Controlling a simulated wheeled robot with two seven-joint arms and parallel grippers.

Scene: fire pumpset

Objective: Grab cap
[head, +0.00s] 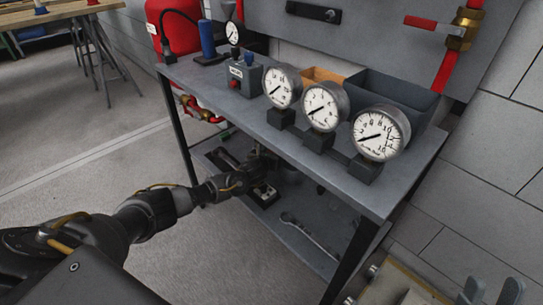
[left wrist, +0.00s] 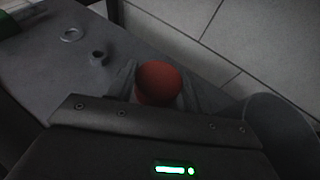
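A round red cap (left wrist: 158,82) shows in the left wrist view, between the two fingers of my left gripper (left wrist: 157,90). The fingers lie close on either side of it; I cannot tell whether they press on it. In the head view my left arm reaches from the left under the tabletop, with its gripper (head: 262,168) over the lower shelf (head: 300,215), dark and partly hidden. The cap cannot be made out there. My right gripper (head: 493,291) is at the bottom right corner, fingertips apart and empty.
The tabletop (head: 250,110) above my left arm carries three gauges (head: 380,133), a control box (head: 245,76) and bins (head: 395,95). A wrench (head: 305,232) lies on the lower shelf. A ring (left wrist: 71,34) and a small dark part (left wrist: 97,57) lie near the cap.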

